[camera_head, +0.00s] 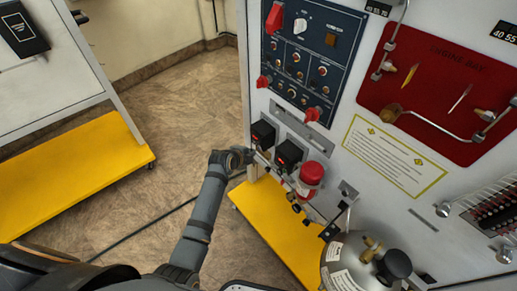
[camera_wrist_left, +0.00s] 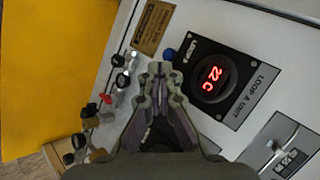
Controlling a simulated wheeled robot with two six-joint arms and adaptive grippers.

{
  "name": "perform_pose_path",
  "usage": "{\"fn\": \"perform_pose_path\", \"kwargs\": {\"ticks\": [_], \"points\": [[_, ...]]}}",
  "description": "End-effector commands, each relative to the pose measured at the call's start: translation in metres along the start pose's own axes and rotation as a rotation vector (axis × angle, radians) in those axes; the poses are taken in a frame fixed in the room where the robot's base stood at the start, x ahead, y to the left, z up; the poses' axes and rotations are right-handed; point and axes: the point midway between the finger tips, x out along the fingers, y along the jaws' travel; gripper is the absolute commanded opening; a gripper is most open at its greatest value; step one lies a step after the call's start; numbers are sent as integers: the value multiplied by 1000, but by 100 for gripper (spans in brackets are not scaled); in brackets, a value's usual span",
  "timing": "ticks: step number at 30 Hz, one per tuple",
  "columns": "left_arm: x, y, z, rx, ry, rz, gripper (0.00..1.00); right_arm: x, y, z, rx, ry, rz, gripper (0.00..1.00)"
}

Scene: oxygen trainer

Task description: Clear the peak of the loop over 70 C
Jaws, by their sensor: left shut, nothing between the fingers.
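In the left wrist view a round black display (camera_wrist_left: 211,78) labelled "LOOP A UNIT" shows red digits that read 22 C. A small blue button (camera_wrist_left: 169,54) sits on the white panel beside that display. My left gripper (camera_wrist_left: 160,69) is shut and empty, its tips close to the blue button; I cannot tell whether they touch. In the head view my left gripper (camera_head: 250,156) is at the panel just below two black units (camera_head: 262,133) (camera_head: 289,153) with red displays too small to read. My right gripper does not show.
A red knob (camera_head: 311,173) and small fittings stick out right of my gripper. A grey cylinder (camera_head: 350,262) stands at lower right. A yellow base plate (camera_head: 275,215) juts out below the panel. A switch plate (camera_wrist_left: 285,146) is at lower right.

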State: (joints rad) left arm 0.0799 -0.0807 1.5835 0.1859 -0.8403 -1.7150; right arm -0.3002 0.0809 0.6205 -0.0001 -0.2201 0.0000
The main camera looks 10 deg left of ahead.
Motion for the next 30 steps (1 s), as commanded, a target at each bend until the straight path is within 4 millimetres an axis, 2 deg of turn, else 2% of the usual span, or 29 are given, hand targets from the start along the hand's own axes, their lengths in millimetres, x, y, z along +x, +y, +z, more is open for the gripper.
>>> {"fn": "perform_pose_path", "kwargs": {"ticks": [30], "points": [[8, -6, -6, 0, 0, 0, 0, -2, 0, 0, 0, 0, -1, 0]]}}
